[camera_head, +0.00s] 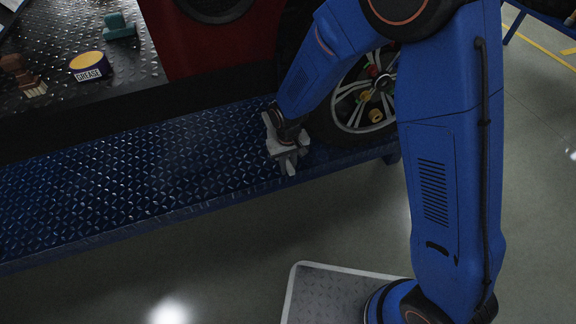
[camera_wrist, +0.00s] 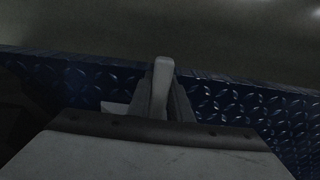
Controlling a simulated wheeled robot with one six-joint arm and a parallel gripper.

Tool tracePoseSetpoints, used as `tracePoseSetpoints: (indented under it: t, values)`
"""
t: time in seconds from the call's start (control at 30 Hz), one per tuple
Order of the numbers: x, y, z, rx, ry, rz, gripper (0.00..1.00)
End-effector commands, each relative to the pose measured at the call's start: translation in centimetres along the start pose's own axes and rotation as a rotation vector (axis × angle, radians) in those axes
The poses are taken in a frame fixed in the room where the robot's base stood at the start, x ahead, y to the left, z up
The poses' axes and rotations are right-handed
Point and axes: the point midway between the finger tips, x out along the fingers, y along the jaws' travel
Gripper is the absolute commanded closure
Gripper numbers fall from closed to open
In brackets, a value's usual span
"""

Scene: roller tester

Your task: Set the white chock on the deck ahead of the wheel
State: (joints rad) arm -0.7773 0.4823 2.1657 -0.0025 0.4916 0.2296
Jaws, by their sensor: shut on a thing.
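My gripper (camera_head: 290,160) is low over the blue diamond-plate deck (camera_head: 120,185), near its front edge. It is shut on the white chock (camera_wrist: 162,88), which shows as a pale upright piece between the fingers in the wrist view. In the head view only a small pale part of the chock (camera_head: 290,168) shows below the gripper. The wheel (camera_head: 362,95), with silver spokes, stands on the deck just right of the gripper, partly hidden by my arm. I cannot tell whether the chock touches the deck.
A yellow-topped grease tin (camera_head: 90,67), a brush (camera_head: 22,76) and a teal object (camera_head: 118,26) lie on the dark plate at the upper left. A red body (camera_head: 215,45) stands behind the deck. The deck left of the gripper is clear.

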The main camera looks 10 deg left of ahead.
Motion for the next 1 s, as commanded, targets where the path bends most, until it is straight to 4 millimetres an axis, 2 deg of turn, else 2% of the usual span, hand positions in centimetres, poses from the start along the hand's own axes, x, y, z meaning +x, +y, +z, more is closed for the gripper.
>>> tracePoseSetpoints:
  t: [0.17,0.2,0.3,0.5,0.6,1.0]
  values:
    - [0.24,-0.01,-0.04,0.000,0.001,0.000,1.00]
    - [0.27,-0.01,-0.04,0.000,0.001,0.000,0.79]
    - [0.26,-0.01,-0.04,0.000,0.001,0.000,0.59]
    - [0.28,0.00,-0.02,0.000,0.000,0.000,0.59]
    - [0.33,0.01,0.04,0.000,-0.001,0.000,0.36]
    - [0.30,0.00,0.28,0.000,0.000,0.000,0.34]
